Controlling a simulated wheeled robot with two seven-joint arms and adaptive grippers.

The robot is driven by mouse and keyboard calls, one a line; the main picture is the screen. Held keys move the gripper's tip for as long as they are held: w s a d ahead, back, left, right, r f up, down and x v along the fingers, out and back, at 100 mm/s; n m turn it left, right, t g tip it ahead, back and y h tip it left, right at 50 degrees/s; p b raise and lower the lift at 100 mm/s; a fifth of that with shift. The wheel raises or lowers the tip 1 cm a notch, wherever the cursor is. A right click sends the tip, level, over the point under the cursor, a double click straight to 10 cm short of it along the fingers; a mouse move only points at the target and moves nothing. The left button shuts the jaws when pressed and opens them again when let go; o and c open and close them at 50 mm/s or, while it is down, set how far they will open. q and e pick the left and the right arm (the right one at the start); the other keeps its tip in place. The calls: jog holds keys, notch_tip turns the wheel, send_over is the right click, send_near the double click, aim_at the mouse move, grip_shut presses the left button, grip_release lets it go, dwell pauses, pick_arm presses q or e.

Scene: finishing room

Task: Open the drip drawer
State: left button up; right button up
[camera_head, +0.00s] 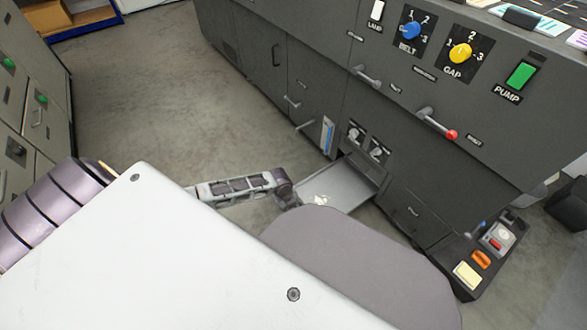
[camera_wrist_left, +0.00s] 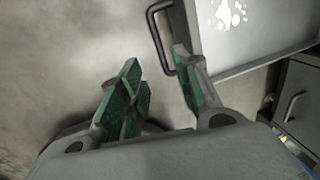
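The drip drawer (camera_head: 347,185) stands pulled out from the lower part of the dark grey machine in the head view. It is a shallow light grey tray with white splashes on its floor. In the left wrist view the drawer (camera_wrist_left: 275,32) is at the top right, with its dark bar handle (camera_wrist_left: 157,38) on its front. My left gripper (camera_wrist_left: 156,62) is open at the handle's lower end. Its right finger overlaps the gap between bar and drawer front; I cannot tell whether it touches. In the head view my own arm hides most of this gripper. My right gripper is not in view.
The machine front (camera_head: 300,75) carries other doors and handles, including a red-tipped lever (camera_head: 450,134). A low shelf with small items (camera_head: 468,274) juts out at the right. Grey cabinets (camera_head: 35,100) stand at the left. Open floor (camera_head: 165,90) lies between.

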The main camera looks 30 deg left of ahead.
aim_at(294, 215)
pick_arm(q)
jog(key=shift+w+d+f+b, duration=0.1)
jog(key=shift+w+f+b, duration=0.1)
jog(key=shift+f+b, duration=0.75)
jog(key=shift+w+d+f+b, duration=0.1)
jog(key=shift+w+f+b, duration=0.25)
jog(key=shift+f, duration=1.25)
jog(key=shift+w+d+f+b, duration=0.1)
jog(key=shift+f+b, duration=0.6)
jog(key=shift+f, duration=0.55)
jog(key=shift+w+d+f+b, duration=0.1)
jog(key=shift+w+f+b, duration=0.1)
jog(key=shift+f+b, duration=0.65)
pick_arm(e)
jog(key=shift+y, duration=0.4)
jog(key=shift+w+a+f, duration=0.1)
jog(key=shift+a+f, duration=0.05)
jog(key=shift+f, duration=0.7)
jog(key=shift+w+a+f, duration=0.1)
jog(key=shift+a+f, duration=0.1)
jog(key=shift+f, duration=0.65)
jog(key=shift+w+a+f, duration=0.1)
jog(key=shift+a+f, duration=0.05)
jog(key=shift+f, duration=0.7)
pick_arm(q)
jog(key=shift+f, duration=0.2)
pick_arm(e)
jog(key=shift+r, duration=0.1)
